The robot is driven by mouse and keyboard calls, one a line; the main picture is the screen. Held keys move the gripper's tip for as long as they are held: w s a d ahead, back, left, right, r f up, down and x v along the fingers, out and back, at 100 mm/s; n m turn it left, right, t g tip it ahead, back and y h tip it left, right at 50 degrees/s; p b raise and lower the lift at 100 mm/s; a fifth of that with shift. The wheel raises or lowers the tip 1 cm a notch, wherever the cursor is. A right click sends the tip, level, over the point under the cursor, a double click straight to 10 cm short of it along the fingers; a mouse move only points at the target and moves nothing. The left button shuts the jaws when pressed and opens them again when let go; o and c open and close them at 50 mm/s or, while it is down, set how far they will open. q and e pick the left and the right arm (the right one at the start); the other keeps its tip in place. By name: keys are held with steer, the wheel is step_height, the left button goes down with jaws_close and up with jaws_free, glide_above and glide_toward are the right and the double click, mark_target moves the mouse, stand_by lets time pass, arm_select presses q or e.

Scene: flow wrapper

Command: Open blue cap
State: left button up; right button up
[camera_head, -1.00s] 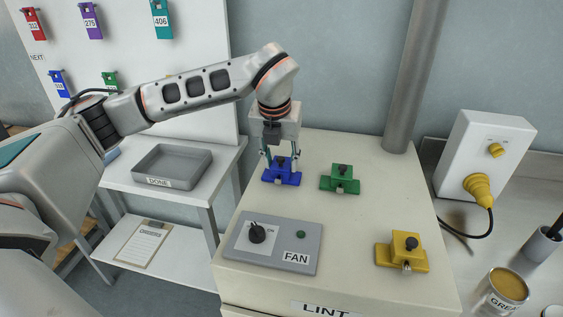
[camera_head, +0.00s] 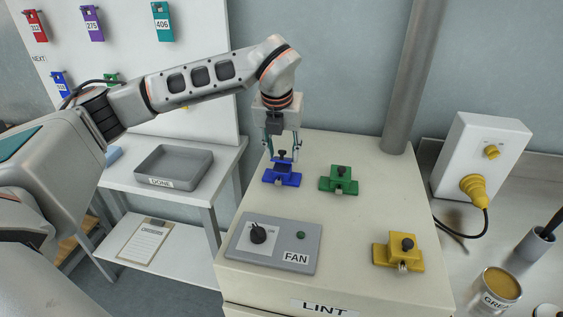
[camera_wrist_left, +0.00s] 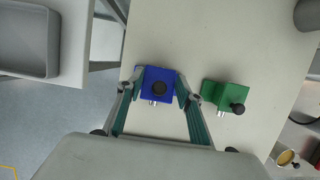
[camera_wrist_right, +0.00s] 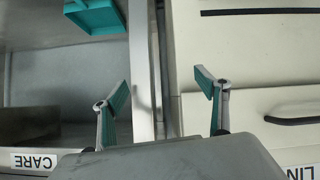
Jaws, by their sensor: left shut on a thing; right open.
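The blue cap (camera_head: 284,161) with a black knob is at the back left of the pale cabinet top, over its blue base (camera_head: 282,179). My left gripper (camera_head: 283,155) points down with a finger on each side of the cap, shut on it. In the left wrist view the cap (camera_wrist_left: 168,76) lies between the fingertips, its black knob facing me. Whether a gap separates the cap from its base is hard to tell. My right gripper (camera_wrist_right: 163,78) is open and empty in the right wrist view, in front of the cabinet.
A green capped fixture (camera_head: 339,186) stands close to the right of the blue one. A yellow one (camera_head: 398,257) is at the front right. The grey FAN panel (camera_head: 272,243) is in front. A grey DONE tray (camera_head: 174,167) is on the left side table; a pipe (camera_head: 412,80) rises behind.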

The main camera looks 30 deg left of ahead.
arm_select(q)
steer(key=shift+w+a+r, duration=0.15)
steer(key=shift+w+r, duration=0.15)
steer(key=shift+w, duration=0.3)
steer(key=shift+w+r+p, duration=0.15)
steer(key=shift+p, duration=0.15)
steer(key=shift+w+a, duration=0.1)
steer(key=shift+w, duration=0.05)
steer(key=c, duration=0.3)
steer(key=shift+w+a, duration=0.15)
steer(key=shift+w, duration=0.4)
steer(key=shift+w+a+f+p, duration=0.1)
steer(key=shift+w+f+p, duration=0.25)
steer(key=shift+w, duration=0.3)
steer(key=shift+w, duration=0.1)
steer(key=shift+w+a, duration=0.1)
steer(key=shift+w, duration=0.05)
steer(key=shift+w+a+f, duration=0.1)
steer(key=shift+w+f, duration=0.15)
steer(key=shift+w, duration=0.05)
